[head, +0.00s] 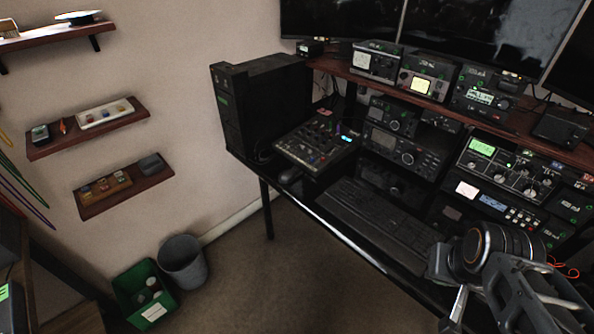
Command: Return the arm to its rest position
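Part of my arm shows at the lower right, in front of the desk's front edge. It has a dark rounded joint with an orange ring and dark grey angular parts below it. The picture's bottom edge cuts it off. My gripper (522,292) seems to be among these dark parts, but its fingertips cannot be made out clearly. I cannot tell whether it is open or shut, and I see nothing held in it.
The desk (345,236) carries a keyboard (376,218), a mixer (316,139), a computer tower (262,105) and stacked radios (403,147) with knobs. A green bin (144,294) and a grey bin (184,262) stand by the wall.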

